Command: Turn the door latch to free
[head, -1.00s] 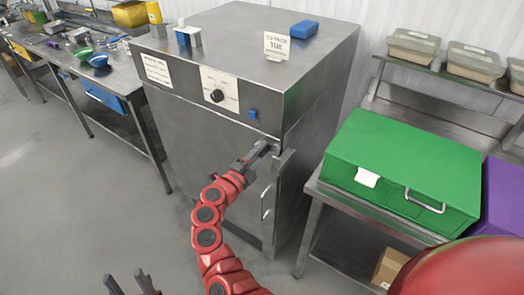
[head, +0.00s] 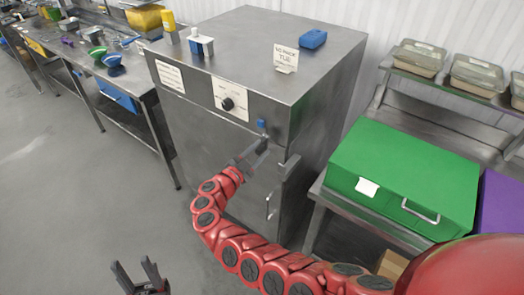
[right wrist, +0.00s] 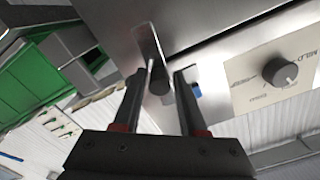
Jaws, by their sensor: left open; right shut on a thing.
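The grey cabinet (head: 225,135) has a metal door latch (head: 290,168) at the upper right corner of its door. My right gripper (head: 260,150) is at the door's upper edge, by the latch. In the right wrist view, the latch (right wrist: 148,42) is a flat metal bar with a dark knob, and the fingers stand on either side of the knob. I take that gripper as shut on the latch; contact is hard to make out. My left gripper (head: 137,276) is open and empty above the floor.
A door handle (head: 270,204) is below the latch. A dial (head: 227,103) and a blue button (head: 261,123) are on the panel above the door. A green box (head: 400,170) sits on the right-hand table. The floor at the left is clear.

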